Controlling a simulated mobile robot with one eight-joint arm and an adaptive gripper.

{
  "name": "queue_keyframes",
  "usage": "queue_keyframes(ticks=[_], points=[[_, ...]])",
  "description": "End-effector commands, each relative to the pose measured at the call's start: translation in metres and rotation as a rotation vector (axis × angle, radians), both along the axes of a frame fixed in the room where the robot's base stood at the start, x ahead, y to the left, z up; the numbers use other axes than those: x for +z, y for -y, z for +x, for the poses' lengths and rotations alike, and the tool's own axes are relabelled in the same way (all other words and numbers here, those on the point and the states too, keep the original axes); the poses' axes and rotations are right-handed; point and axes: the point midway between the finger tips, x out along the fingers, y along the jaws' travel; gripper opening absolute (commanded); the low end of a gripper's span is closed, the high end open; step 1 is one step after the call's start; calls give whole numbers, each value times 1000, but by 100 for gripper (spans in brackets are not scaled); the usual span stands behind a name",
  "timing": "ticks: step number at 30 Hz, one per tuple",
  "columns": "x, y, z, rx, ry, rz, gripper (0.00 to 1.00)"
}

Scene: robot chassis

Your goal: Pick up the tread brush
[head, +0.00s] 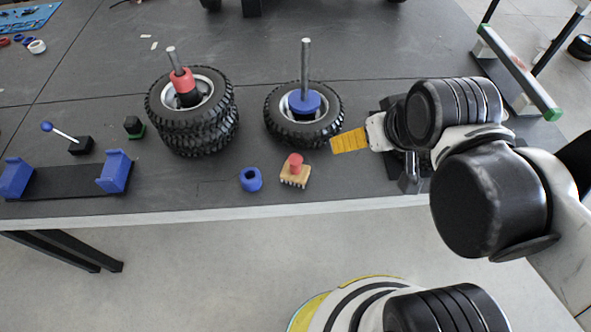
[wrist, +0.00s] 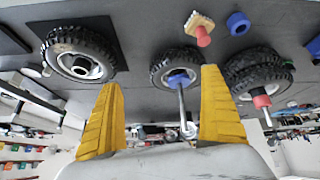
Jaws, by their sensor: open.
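The tread brush (head: 294,173) has a tan block with bristles and a red knob on top. It stands near the table's front edge, right of a blue ring (head: 251,179). In the wrist view the brush (wrist: 200,26) shows at the top, past the fingertips and apart from them. My gripper (head: 350,141) is to the right of the brush in the head view, with one yellow finger showing. In the wrist view both yellow fingers of my gripper (wrist: 160,85) are spread wide with nothing between them.
A tyre with a blue hub and upright rod (head: 304,115) stands behind the brush. Stacked tyres with a red hub (head: 192,115) are at left. A blue-ended black holder (head: 68,181) lies further left. The tabletop between holder and blue ring is clear.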

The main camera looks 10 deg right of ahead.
Motion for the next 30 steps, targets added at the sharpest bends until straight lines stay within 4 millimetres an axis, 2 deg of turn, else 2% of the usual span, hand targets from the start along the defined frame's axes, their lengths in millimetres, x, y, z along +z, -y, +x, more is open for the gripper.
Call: queue_keyframes(ticks=[4,8,11,15,21,25,30], points=[[-4,-19,25,350,-84,-186,93],[-21,-41,50,774,-167,-373,93],[-40,-60,67,1112,-214,-496,93],[-75,-88,86,1600,-254,-631,93],[-127,-120,99,2183,-243,-733,93],[-148,-130,100,2396,-221,-751,93],[-170,-134,100,2480,-208,-756,93]])
